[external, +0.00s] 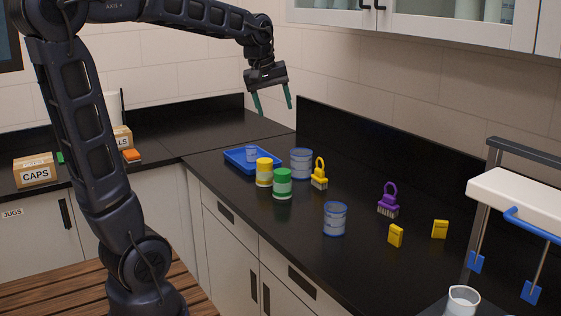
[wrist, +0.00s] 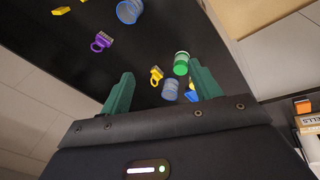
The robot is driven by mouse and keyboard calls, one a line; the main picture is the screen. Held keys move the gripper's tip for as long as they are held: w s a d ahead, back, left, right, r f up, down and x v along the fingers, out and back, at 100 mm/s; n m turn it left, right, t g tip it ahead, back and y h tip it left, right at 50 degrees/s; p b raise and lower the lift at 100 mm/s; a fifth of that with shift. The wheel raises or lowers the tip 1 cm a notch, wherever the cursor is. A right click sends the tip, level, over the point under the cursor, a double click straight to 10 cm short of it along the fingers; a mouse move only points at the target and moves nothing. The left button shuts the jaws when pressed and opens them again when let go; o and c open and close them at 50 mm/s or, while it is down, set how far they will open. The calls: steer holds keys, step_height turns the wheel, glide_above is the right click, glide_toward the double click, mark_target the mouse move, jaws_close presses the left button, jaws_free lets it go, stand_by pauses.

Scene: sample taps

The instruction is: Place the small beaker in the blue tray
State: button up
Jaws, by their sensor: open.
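The small beaker (external: 251,153), clear with blue markings, stands upright inside the blue tray (external: 232,158) in the external view. The tray lies at the far end of the counter, partly hidden by the yellow jar. My gripper (external: 274,106) is open and empty, high above the counter around the tray, apart from everything. Its green fingers also show in the wrist view (wrist: 163,90). Two larger blue-marked beakers stand outside the tray: one beside its right end (external: 301,164), one nearer the front (external: 334,219). In the wrist view I cannot pick out the small beaker.
A yellow jar (external: 264,172) and a green jar (external: 282,184) stand close in front of the tray. A white stand (external: 525,200) is at far right. Counter left of the jars is narrow.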

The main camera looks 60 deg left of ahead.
steer(key=s+d+f+m, duration=0.2)
steer(key=s+d+m, duration=0.2)
steer(key=s, duration=0.2)
steer(key=s+d+f+m, duration=0.3)
steer(key=s+m, duration=0.1)
steer(key=s, duration=0.3)
steer(key=s+d+f+m+t, duration=0.1)
steer(key=s+d+f+m, duration=0.2)
steer(key=s, duration=0.4)
steer(key=shift+s+d+m, duration=0.2)
steer(key=shift+d+m, duration=0.2)
steer(key=shift+d, duration=0.45)
